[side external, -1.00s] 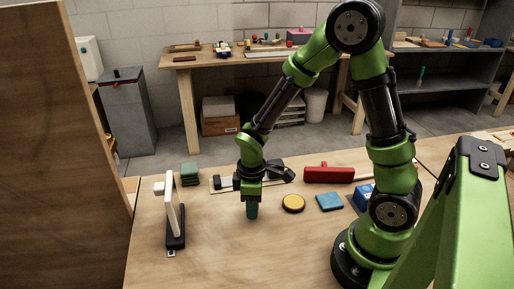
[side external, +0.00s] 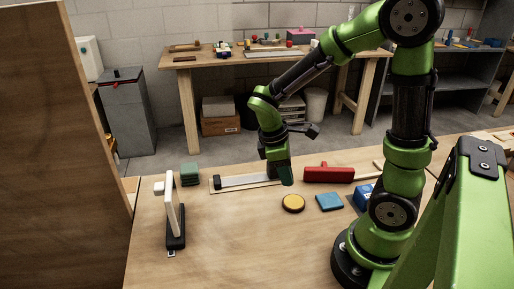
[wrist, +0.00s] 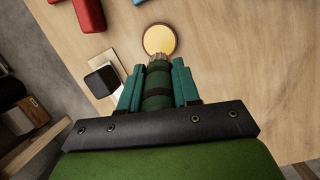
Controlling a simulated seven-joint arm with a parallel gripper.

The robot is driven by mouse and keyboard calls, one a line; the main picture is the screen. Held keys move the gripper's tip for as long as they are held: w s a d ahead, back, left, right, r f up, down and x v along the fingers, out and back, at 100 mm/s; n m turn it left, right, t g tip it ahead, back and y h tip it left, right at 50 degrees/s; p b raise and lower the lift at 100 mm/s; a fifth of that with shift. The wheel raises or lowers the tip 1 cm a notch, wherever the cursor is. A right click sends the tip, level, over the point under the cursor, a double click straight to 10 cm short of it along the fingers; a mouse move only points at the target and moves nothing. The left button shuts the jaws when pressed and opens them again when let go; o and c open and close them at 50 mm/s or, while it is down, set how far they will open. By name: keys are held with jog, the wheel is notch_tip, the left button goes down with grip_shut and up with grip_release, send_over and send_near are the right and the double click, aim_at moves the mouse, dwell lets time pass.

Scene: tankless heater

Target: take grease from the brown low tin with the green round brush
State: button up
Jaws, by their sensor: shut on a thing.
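The brown low tin (side external: 293,203) stands on the bench with yellowish grease showing in its round top. It also shows in the wrist view (wrist: 160,39), just beyond the brush tip. My gripper (side external: 287,180) is above the bench, behind and slightly left of the tin in the side view, and tilted. It is shut on the green round brush (wrist: 157,90), held between its teal fingers. The brush's pale bristle end points toward the tin in the wrist view. The bristles look apart from the grease in the side view. The fingers mostly hide the brush there.
A red block-like tool (side external: 328,174) lies behind and right of the tin. A blue flat pad (side external: 329,202) and a blue box (side external: 364,196) are to the right. A long white strip (side external: 240,182) lies at the left back. The front bench is clear.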

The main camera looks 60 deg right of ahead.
jog(key=shift+s+d+f+g+h, duration=0.2)
jog(key=shift+s+d+g+h, duration=0.1)
jog(key=shift+s+d, duration=0.4)
jog(key=shift+w+f, duration=0.1)
jog(key=shift+f, duration=2.75)
jog(key=shift+f, duration=0.55)
jog(key=shift+r, duration=3.5)
